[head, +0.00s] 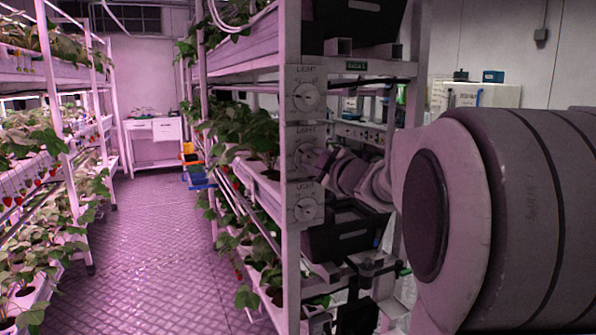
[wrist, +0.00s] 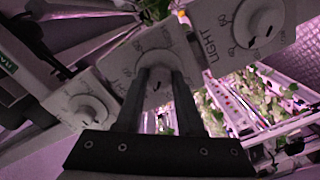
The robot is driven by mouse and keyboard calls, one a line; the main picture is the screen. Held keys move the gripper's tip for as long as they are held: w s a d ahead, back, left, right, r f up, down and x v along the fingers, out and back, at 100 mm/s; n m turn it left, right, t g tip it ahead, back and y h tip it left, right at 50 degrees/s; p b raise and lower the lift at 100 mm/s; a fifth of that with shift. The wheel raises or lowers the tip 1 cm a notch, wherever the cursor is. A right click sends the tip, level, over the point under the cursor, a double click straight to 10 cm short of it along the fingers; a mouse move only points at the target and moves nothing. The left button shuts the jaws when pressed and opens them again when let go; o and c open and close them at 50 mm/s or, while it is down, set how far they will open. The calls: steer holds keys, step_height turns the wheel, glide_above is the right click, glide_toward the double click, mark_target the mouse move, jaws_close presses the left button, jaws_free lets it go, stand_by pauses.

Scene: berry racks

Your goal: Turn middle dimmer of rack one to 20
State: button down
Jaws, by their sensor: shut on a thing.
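Three white dimmer panels marked LIGHT run down the rack's front post. The top dimmer (head: 307,97) and bottom dimmer (head: 307,209) show their round knobs clearly. The middle dimmer (head: 304,153) has my gripper (head: 319,166) at its right side. In the wrist view my gripper (wrist: 160,78) has its two dark fingers on either side of the middle dimmer's knob (wrist: 157,88), shut on it. The fingers partly cover that dial, and I cannot read its setting. The wrist view also shows the other two knobs, one at lower left and one at upper right.
Plants fill the rack shelves (head: 258,182) left of the post. Another planted rack (head: 62,150) stands across the aisle. Dark crates (head: 345,228) sit right of the post.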

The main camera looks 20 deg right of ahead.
steer(key=n+b, duration=0.2)
steer(key=n, duration=0.1)
steer(key=shift+f+n, duration=0.15)
steer(key=shift+n, duration=0.15)
steer(key=shift+n+b, duration=1.1)
steer(key=shift+n, duration=0.3)
steer(key=shift+r, duration=0.2)
steer(key=c, duration=0.5)
jaws_free()
steer(key=shift+s, duration=0.15)
